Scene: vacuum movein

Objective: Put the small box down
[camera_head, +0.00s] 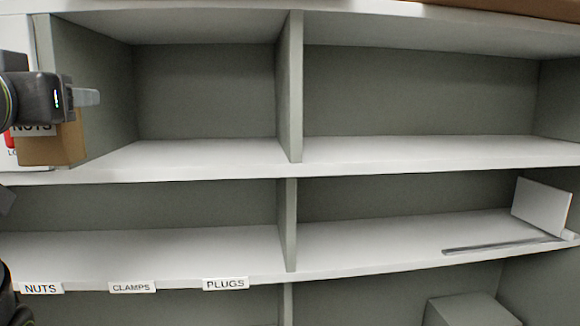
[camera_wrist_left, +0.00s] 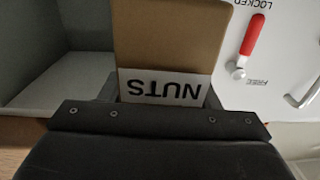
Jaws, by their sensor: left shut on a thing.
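The small box (camera_head: 54,146) is brown cardboard with a white NUTS label. It hangs in front of the left edge of the shelf unit in the head view. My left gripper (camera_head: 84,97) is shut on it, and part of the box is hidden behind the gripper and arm. In the left wrist view the box (camera_wrist_left: 172,40) stands between the fingers with its NUTS label upside down. The shelf (camera_head: 140,239) below is empty in its left compartment and carries NUTS (camera_head: 41,288), CLAMPS (camera_head: 132,287) and PLUGS (camera_head: 226,283) labels on its front edge. My right gripper is not in view.
A white panel with a red handle (camera_wrist_left: 253,35) and the word LOCKED is right of the box in the wrist view. A vertical divider (camera_head: 290,225) splits the shelves. The upper compartments are empty.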

